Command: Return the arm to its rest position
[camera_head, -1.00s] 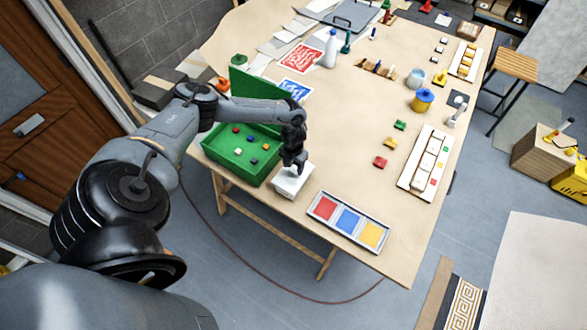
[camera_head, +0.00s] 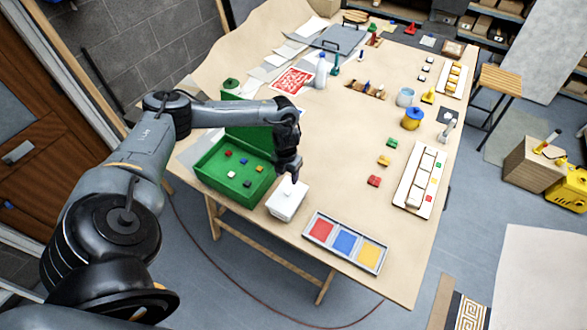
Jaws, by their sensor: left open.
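My left arm reaches in from the left over the table (camera_head: 330,130). Its gripper (camera_head: 293,178) points down just above the white box (camera_head: 287,203) near the table's front edge. The jaws are open and look empty; whether a fingertip touches the box I cannot tell. Part of the box is hidden behind the gripper. The green box (camera_head: 212,175) with its raised lid stands left of the gripper, with several small coloured tiles inside. My right gripper is not in view.
The tray with red, blue and yellow squares (camera_head: 318,251) lies to the right of the white box. Red, yellow and green pieces (camera_head: 383,160) and a white panel (camera_head: 416,185) lie further right. The blue-and-yellow pot (camera_head: 411,118) stands behind them. The table between is clear.

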